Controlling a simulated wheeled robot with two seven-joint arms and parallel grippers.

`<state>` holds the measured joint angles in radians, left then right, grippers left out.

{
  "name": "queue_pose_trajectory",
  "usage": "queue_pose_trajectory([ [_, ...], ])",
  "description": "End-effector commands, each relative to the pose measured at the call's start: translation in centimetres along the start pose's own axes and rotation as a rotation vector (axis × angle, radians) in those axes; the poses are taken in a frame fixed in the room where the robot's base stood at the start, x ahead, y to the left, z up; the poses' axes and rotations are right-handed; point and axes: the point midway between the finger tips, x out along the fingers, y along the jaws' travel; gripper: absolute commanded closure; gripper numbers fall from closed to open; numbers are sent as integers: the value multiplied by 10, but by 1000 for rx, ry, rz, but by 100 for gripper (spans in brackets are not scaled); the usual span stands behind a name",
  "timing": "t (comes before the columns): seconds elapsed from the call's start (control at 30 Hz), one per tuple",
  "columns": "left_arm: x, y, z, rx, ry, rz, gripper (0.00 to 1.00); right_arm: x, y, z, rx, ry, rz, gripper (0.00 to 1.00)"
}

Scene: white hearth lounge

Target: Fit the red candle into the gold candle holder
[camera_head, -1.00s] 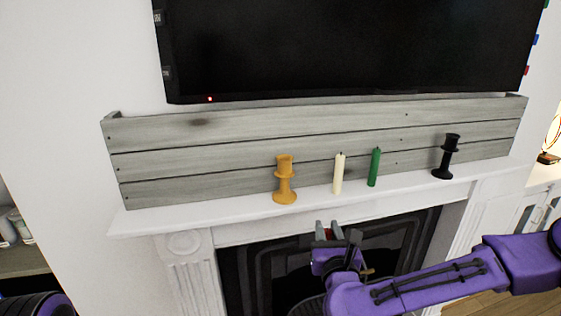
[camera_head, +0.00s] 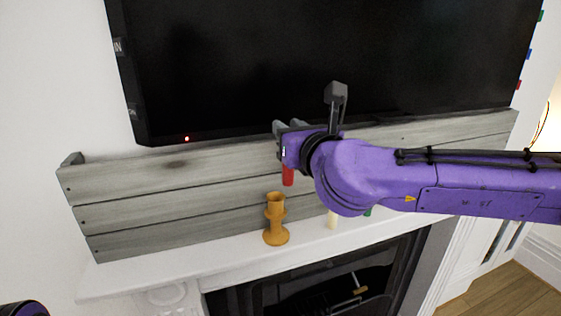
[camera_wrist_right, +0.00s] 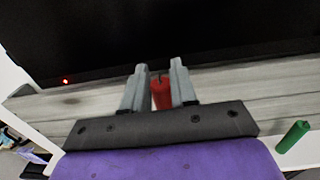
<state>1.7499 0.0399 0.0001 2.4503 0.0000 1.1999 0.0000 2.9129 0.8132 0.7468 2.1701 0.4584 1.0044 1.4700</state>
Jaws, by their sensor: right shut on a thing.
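The gold candle holder (camera_head: 276,220) stands upright on the white mantel in the head view, its cup at the top. My right gripper (camera_head: 284,130) is raised above the mantel, in front of the wooden backboard and the lower edge of the TV. It is shut on the red candle (camera_head: 287,175), whose lower part hangs below the gripper, above and slightly right of the holder's cup, apart from it. In the right wrist view the red candle (camera_wrist_right: 161,94) sits between the two grey fingers (camera_wrist_right: 156,88). My left gripper is not in view.
A cream candle (camera_head: 332,219) and a green candle (camera_head: 368,211) stand right of the holder, mostly hidden behind my right arm. The green candle also shows in the right wrist view (camera_wrist_right: 293,137). The TV (camera_head: 320,60) is close above. The mantel (camera_head: 190,268) left of the holder is clear.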

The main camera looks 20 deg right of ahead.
Motion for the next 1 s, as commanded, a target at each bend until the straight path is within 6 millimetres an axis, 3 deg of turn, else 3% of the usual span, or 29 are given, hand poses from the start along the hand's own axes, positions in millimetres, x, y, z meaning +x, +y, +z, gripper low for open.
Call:
queue_pose_trajectory([
  [0.1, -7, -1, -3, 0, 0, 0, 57, 22, 5, -29, 0, 10, 0, 100],
  [0.2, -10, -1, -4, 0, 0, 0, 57, 32, 8, -43, 2, 5, -1, 100],
  [0.37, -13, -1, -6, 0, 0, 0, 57, 44, 10, -58, 3, 6, -2, 100],
  [0.5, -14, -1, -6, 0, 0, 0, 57, 43, 9, -84, 4, 9, -3, 100],
  [0.73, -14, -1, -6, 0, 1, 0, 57, 43, 8, -89, 5, 3, -5, 100],
  [0.77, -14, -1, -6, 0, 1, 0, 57, 43, 8, -89, 5, 3, -5, 68],
  [0.83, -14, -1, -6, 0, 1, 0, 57, 42, 8, -88, 5, 3, -5, 46],
  [1.0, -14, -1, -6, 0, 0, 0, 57, 43, 8, -88, 5, 2, -4, 46],
])
